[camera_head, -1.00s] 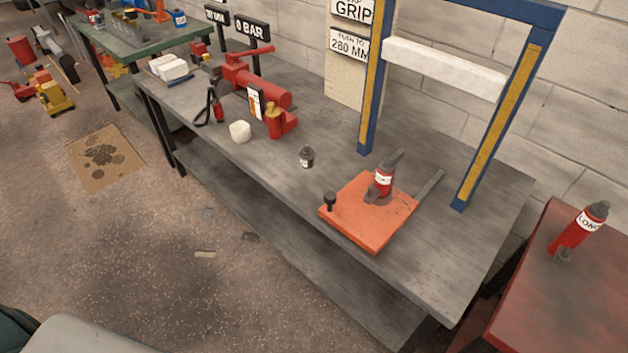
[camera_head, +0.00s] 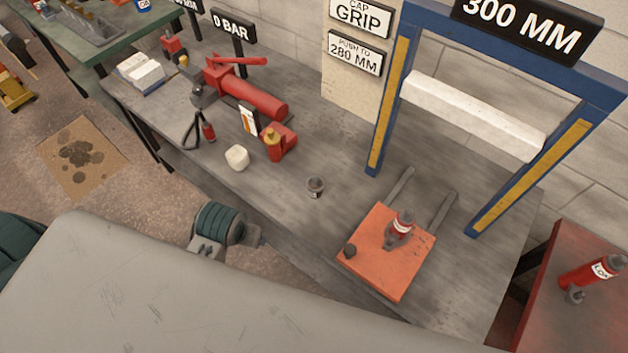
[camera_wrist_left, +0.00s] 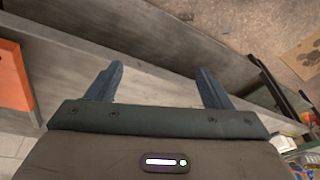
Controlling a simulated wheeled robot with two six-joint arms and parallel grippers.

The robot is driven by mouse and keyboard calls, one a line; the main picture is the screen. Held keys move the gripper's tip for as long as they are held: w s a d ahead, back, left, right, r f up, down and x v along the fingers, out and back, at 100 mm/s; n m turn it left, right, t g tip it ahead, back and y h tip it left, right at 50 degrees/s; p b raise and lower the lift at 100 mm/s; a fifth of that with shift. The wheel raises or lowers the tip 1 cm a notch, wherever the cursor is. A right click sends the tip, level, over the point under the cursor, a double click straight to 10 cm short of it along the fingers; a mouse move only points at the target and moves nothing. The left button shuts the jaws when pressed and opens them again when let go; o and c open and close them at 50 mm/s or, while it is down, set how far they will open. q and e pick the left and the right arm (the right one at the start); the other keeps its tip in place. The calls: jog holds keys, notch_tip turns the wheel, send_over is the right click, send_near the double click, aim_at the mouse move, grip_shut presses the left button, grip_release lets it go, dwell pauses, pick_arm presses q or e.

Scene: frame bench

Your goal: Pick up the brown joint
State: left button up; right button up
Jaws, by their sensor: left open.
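I cannot make out a thing that is clearly a brown joint. A small dark grey cup-like part (camera_head: 316,187) stands alone on the grey bench (camera_head: 330,225). A red bottle-shaped jack with a white label (camera_head: 402,226) stands on an orange plate (camera_head: 375,270), which also shows at the left edge of the left wrist view (camera_wrist_left: 12,85). My left gripper (camera_wrist_left: 158,82) is open, with nothing between its two fingers, above the bench edge. My right gripper is not in view.
A blue and yellow press frame (camera_head: 388,105) with a white bar (camera_head: 470,112) stands at the bench's back. A red pump (camera_head: 250,95), a white lump (camera_head: 237,158) and a red-yellow part (camera_head: 276,142) are to the left. A red table (camera_head: 560,300) stands at right.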

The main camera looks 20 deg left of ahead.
pick_arm(q)
jog(key=w+d+f+n+g, duration=0.1)
jog(key=w+d+n+g, duration=0.2)
jog(key=w, duration=1.1)
jog(key=n+h, duration=0.1)
jog(key=n, duration=0.1)
send_near(315, 186)
jog(key=shift+w+a+f, duration=0.5)
jog(key=shift+a, duration=0.15)
jog(key=shift+d+f+p, duration=0.1)
jog(key=shift+f+p, duration=0.1)
jog(key=shift+p, duration=0.15)
notch_tip(315, 186, down, 4)
jog(key=shift+f+p, duration=0.25)
jog(key=shift+p, duration=0.2)
jog(key=f+p, duration=0.1)
jog(key=f, duration=0.1)
jog(key=d+f, duration=0.1)
jog(key=f, duration=0.1)
jog(key=shift+f+p, duration=0.15)
jog(key=shift+p, duration=0.25)
jog(key=shift+a+f, duration=0.1)
jog(key=shift+f, duration=0.55)
jog(key=c, duration=1.3)
